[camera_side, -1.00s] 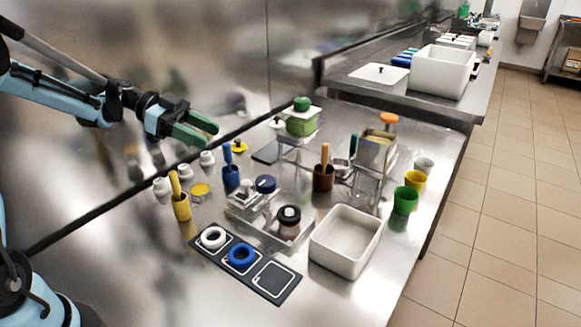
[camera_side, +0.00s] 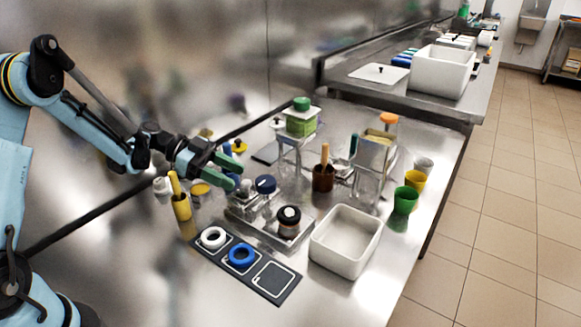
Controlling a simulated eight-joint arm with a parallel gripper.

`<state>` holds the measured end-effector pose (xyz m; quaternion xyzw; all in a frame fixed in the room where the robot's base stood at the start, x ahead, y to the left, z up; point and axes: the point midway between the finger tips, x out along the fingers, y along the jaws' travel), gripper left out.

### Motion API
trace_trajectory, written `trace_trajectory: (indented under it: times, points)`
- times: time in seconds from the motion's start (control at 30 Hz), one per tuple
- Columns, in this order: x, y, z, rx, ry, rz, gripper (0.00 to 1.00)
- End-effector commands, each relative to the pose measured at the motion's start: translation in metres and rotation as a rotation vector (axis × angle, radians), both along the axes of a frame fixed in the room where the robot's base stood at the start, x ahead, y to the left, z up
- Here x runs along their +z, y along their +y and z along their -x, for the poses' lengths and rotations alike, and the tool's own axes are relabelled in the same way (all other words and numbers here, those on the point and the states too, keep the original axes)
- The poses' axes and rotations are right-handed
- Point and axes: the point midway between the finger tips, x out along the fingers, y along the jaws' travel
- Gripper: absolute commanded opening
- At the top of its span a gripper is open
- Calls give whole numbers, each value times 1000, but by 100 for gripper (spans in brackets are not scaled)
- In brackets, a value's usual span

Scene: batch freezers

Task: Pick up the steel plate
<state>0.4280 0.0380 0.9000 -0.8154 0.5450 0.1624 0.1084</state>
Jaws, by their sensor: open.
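A low steel tray or plate (camera_side: 256,233) lies on the bench and bears a black-lidded jar (camera_side: 289,219), a blue-capped piece (camera_side: 265,185) and small shiny metal parts (camera_side: 243,193). A thin dark flat plate (camera_side: 265,154) lies farther back, near the wall. I cannot tell for sure which of these is the steel plate. My gripper (camera_side: 233,171) has green fingers, apart and empty, above the back-left end of the tray. It hides most of the blue holder and some white bottles behind it.
A yellow holder (camera_side: 181,206) stands close below my gripper. A black mat (camera_side: 219,258) with white and blue rings lies in front. A white bin (camera_side: 345,242), a brown holder (camera_side: 323,178), a wire stand (camera_side: 372,160) and green cup (camera_side: 405,199) stand to the right. The bench's front-left is clear.

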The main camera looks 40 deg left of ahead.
Motion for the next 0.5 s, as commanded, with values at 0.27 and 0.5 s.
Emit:
trace_trajectory:
  times: [0.27, 0.5]
  points:
    - [-9, -21, -8, -1, 0, 0, 52]
    - [-9, -20, -8, 0, 0, 0, 44]
